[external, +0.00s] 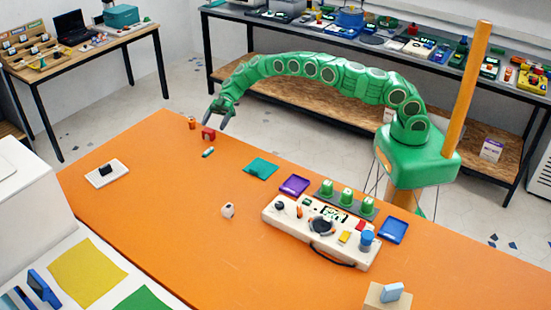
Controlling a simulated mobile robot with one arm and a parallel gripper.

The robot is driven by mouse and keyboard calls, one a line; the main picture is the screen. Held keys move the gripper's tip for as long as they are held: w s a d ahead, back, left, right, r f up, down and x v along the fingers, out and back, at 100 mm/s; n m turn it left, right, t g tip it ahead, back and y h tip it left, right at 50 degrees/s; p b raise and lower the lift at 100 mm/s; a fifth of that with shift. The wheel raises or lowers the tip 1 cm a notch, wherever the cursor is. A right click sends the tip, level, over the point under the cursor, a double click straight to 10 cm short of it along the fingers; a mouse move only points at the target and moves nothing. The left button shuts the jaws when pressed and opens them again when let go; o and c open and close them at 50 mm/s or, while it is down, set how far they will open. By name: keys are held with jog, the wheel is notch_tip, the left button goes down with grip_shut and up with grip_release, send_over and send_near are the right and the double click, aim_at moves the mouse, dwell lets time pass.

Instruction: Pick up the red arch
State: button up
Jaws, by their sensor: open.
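The red arch (208,133) stands on the orange table (160,220) near its far left edge. My gripper (219,122) reaches down from the green arm, with its dark fingers apart and the tips close to the arch, just above or beside it. The fingers partly cover the arch's right side in this view. I cannot tell whether a finger touches it. The jaws are open and nothing is held.
A small orange-brown piece (192,123) stands just left of the arch, and a small teal-and-white piece (208,152) lies in front of it. A teal mat (261,168) and a white control box (322,230) lie to the right.

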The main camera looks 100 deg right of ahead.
aim_at(207, 141)
jog(key=shift+x, duration=3.65)
jog(key=shift+w+r, duration=0.15)
jog(key=shift+c, duration=0.4)
jog(key=c, duration=1)
